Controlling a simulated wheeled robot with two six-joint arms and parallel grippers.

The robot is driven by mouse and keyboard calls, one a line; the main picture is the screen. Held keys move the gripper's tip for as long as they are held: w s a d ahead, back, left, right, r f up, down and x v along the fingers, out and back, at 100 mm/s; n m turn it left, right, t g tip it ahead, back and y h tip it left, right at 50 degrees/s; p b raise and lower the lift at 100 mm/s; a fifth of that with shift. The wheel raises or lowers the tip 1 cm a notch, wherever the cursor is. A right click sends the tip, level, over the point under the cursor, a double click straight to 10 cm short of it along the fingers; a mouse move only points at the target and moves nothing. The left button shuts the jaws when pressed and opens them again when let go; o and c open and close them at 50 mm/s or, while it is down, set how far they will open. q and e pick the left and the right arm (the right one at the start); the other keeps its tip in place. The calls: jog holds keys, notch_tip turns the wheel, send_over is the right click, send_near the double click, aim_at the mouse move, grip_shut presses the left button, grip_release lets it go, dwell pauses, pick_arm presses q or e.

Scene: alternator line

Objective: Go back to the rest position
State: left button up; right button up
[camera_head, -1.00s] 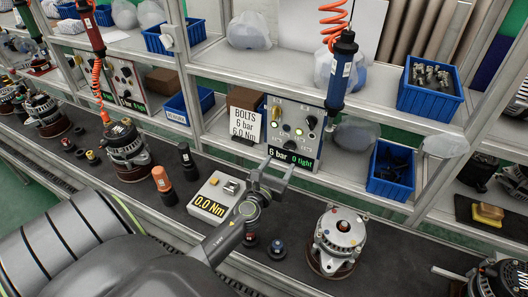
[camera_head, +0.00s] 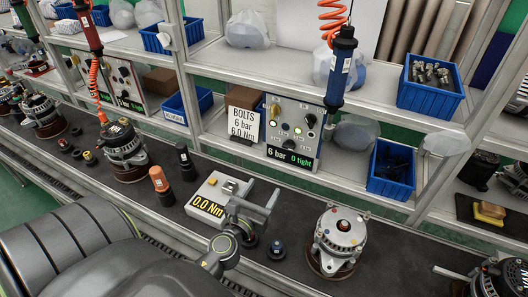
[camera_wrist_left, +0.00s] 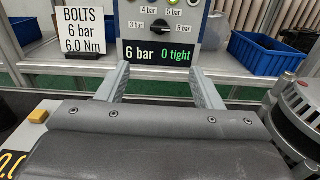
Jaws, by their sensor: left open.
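My left gripper (camera_head: 257,203) is open and empty above the dark bench, just right of the torque tester (camera_head: 217,199) that reads 0.0 Nm. In the left wrist view its two fingers (camera_wrist_left: 158,88) stand apart with nothing between them, facing the pressure panel (camera_wrist_left: 160,30) that reads "6 bar 0 tight". In the head view this panel (camera_head: 293,132) stands on the shelf edge behind the gripper. An alternator (camera_head: 340,240) stands upright to the right of the gripper. My right gripper does not show.
A black-and-blue screwdriver (camera_head: 340,70) hangs from a red coil above the bench. An orange socket (camera_head: 160,180) and a black one (camera_head: 186,161) stand left of the tester. Blue bins (camera_head: 390,170) sit on the shelf. Another alternator (camera_head: 124,150) stands further left.

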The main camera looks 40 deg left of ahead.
pick_arm(q)
jog(key=s+a+n+g+y, duration=0.2)
jog(key=s+a+n+g, duration=0.15)
jog(key=n, duration=0.65)
jog(key=s+a+n+g+y, duration=0.25)
jog(key=s+n, duration=0.25)
jog(key=n, duration=0.5)
jog(key=s+d+f+n+g+h, duration=0.5)
jog(key=s+d+n+g+h, duration=0.3)
jog(key=s+n, duration=0.5)
notch_tip(320, 180, down, 26)
jog(key=n+g+b, duration=0.1)
jog(key=s+f+g+b, duration=0.1)
jog(key=s+f, duration=1.3)
jog(key=f, duration=0.2)
jog(key=shift+s+d+f, duration=0.35)
jog(key=shift+s+d, duration=0.05)
jog(key=shift+d, duration=0.05)
